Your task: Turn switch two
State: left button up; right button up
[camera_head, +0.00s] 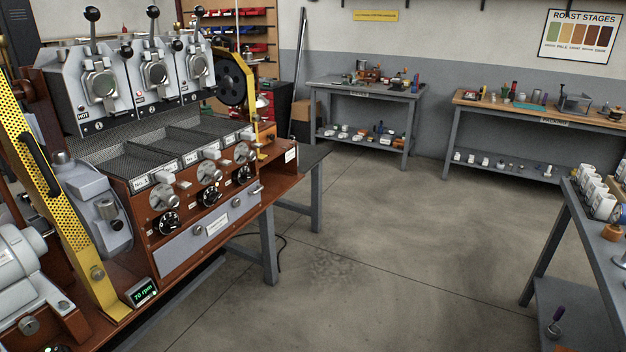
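The sample roaster (187,236) stands on the left, with three drum units along its top. Its brown front panel has a row of three black dial switches: a near one (166,223), a middle one (210,195) and a far one (243,175). The middle one sits below a round silver fitting (209,172). White number labels, including a near one (141,183), run along the panel's top edge, but most are too small to read surely. The dials' exact settings are too small to tell. Neither of my grippers is in view.
A yellow perforated guard (48,190) stands at the roaster's near end, above a small green-lit display (143,292) reading 70 rpm. The concrete floor (380,250) right of the roaster is clear. A grey bench (575,235) with white cups stands at the right edge.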

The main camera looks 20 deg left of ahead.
aim_at(213, 198)
jog(key=i+l, duration=0.15)
jog(key=i, duration=0.4)
jog(key=i+l+u, duration=0.1)
jog(key=i, duration=0.5)
jog(key=i+l+u, duration=0.1)
jog(key=i, duration=0.45)
jog(key=l, duration=0.1)
